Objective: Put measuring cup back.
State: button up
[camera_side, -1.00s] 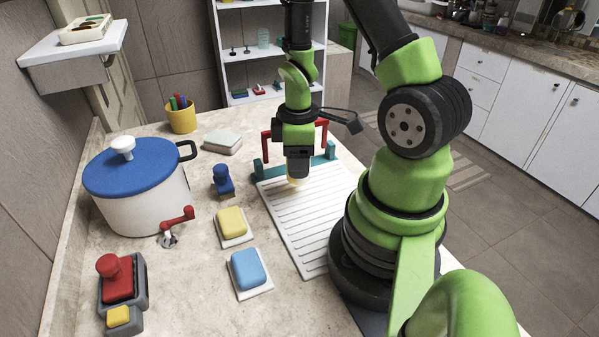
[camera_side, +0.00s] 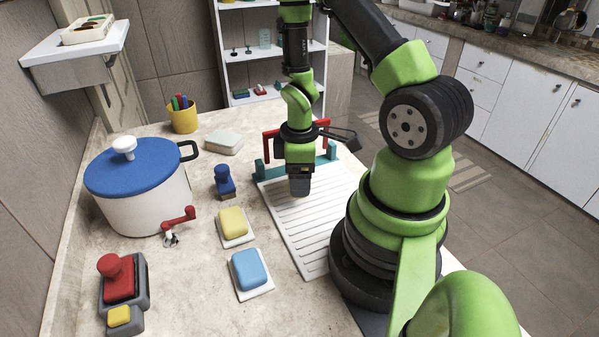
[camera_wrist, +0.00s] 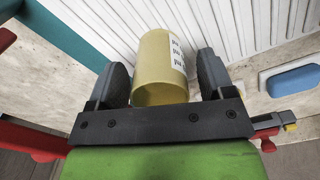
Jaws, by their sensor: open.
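The measuring cup (camera_wrist: 155,65) is a yellow cylinder with dark printed marks on a white patch. In the wrist view it is between the two grey fingers of my gripper (camera_wrist: 163,70), with a gap on each side. My gripper is open around it. In the side view my gripper (camera_side: 300,190) points down, low over the white ribbed board (camera_side: 305,222). The cup is hidden behind the gripper there, and I cannot tell whether it stands exactly upright.
A teal and red frame (camera_side: 262,170) stands at the board's far end. A yellow sponge (camera_side: 233,221), a blue sponge (camera_side: 249,269) and a blue stamp-like object (camera_side: 224,181) are left of the board. A large pot (camera_side: 140,198) stands further left.

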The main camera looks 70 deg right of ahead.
notch_tip(320, 180, up, 12)
jog(key=s+a+r+m+t+y, duration=0.1)
jog(key=s+a+r+m+t, duration=0.1)
jog(key=a+r, duration=0.4)
jog(key=s+a+r+m+t, duration=0.2)
jog(key=a+r+m+t, duration=0.3)
jog(key=r, duration=0.4)
jog(key=shift+a+r+m+y, duration=0.25)
jog(key=shift+a+m+y, duration=0.2)
jog(key=shift+a, duration=0.6)
jog(key=shift+o, duration=0.4)
jog(key=shift+s+a+r+m, duration=0.2)
jog(key=shift+s+a+m, duration=0.05)
jog(key=shift+a, duration=0.05)
